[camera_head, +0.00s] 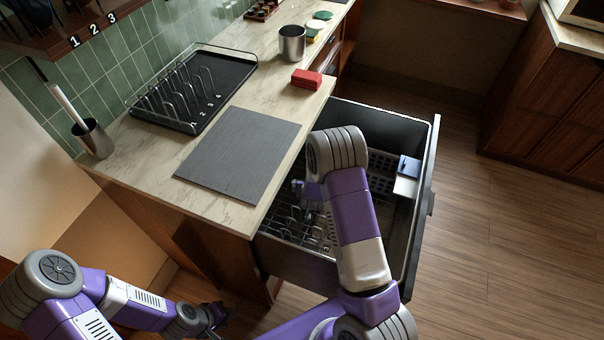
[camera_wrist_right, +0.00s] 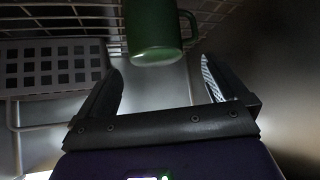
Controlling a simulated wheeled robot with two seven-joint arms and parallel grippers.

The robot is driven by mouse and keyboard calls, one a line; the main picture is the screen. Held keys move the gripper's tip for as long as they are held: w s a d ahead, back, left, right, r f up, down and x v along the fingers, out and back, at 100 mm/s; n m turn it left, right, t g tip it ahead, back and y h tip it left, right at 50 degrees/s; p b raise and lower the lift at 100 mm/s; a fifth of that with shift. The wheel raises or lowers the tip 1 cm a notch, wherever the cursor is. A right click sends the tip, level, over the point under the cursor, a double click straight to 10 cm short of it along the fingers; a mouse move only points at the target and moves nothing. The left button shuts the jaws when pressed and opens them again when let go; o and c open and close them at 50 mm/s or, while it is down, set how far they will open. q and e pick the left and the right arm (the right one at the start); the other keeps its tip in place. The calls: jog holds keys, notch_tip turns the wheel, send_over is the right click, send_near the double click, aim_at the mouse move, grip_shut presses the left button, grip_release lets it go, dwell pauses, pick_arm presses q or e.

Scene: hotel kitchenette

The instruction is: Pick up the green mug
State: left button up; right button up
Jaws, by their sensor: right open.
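The green mug (camera_wrist_right: 153,30) shows at the top middle of the right wrist view, its handle to the right and its upper part cut off by the frame. My right gripper (camera_wrist_right: 161,66) is open, with the mug just beyond and between its fingertips; I see no grip on it. In the head view my right arm reaches down into the open dishwasher drawer (camera_head: 426,180) and hides the mug. My left gripper (camera_head: 216,318) hangs low at the bottom left, away from the drawer; its small dark fingers do not show clearly whether they are open.
Wire racks and a grey perforated basket (camera_wrist_right: 52,68) surround the right gripper. The counter holds a black dish rack (camera_head: 228,72), a grey mat (camera_head: 240,150), a metal cup (camera_head: 292,44), red sponges (camera_head: 306,79) and a utensil holder (camera_head: 94,139). The floor right of the drawer is clear.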

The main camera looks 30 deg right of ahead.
jog(key=shift+w+d+f, duration=0.15)
jog(key=shift+w+f, duration=0.3)
jog(key=shift+w, duration=0.1)
jog(key=shift+w+d+f+b, duration=0.2)
jog(key=shift+d+f+b, duration=0.2)
jog(key=shift+f+b, duration=0.1)
jog(key=b+x, duration=0.1)
jog(key=x, duration=0.2)
jog(key=shift+d+f, duration=0.25)
jog(key=shift+f, duration=0.15)
jog(key=shift+w+d+f+b, duration=0.15)
jog(key=shift+w+f+b, duration=0.05)
jog(key=shift+w+b, duration=0.15)
jog(key=c, duration=1)
jog(key=shift+r, duration=0.15)
jog(key=shift+c, duration=0.2)
